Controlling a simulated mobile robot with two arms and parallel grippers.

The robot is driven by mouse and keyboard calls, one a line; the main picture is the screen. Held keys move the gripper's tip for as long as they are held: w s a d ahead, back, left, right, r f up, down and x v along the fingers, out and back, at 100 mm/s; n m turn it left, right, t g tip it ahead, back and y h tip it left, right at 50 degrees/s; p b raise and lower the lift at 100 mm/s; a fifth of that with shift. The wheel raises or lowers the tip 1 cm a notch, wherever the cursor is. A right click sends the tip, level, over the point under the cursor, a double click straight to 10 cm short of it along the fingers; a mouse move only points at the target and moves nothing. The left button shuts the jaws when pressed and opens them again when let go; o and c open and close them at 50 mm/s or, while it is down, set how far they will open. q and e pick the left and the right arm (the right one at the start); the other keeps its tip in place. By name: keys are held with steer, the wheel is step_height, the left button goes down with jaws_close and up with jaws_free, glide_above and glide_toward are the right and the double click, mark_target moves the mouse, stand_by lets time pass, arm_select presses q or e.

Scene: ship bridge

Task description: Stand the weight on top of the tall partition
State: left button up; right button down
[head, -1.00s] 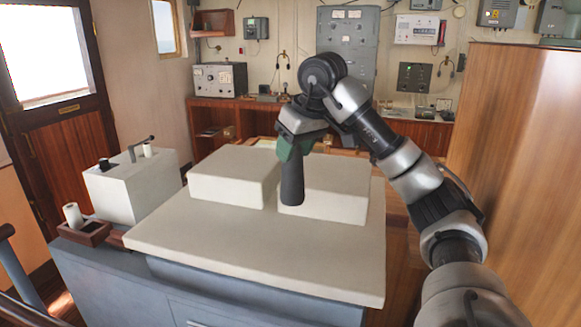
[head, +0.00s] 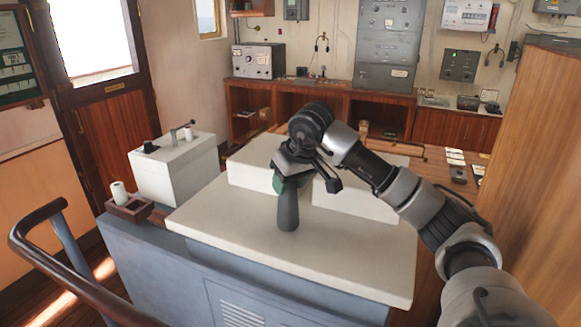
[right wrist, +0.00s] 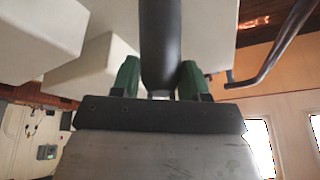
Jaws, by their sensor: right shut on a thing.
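The weight (head: 288,211) is a dark grey, roughly upright piece, thicker at its lower end. My right gripper (head: 286,183) has green fingers and is shut on its upper part. The weight shows in front of the raised blocks on the console, over the pale top; I cannot tell if its base touches. In the right wrist view the weight (right wrist: 160,45) is a dark shaft between the green fingers (right wrist: 160,78). The tall partition (head: 540,150) appears to be the brown wooden panel at the right, apart from the weight. My left gripper is not in view.
The console's pale top (head: 330,255) lies under the weight, with a raised block (head: 250,176) behind. A white box with a lever (head: 175,170) stands left. A curved handrail (head: 50,250) is at lower left. My right arm spans between console and partition.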

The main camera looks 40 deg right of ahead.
steer(key=shift+f, duration=0.3)
steer(key=c, duration=0.8)
jaws_free()
steer(key=shift+f, duration=0.15)
steer(key=shift+o, duration=1.2)
steer(key=shift+s+a, duration=0.15)
steer(key=shift+s, duration=0.05)
steer(key=shift+r, duration=0.2)
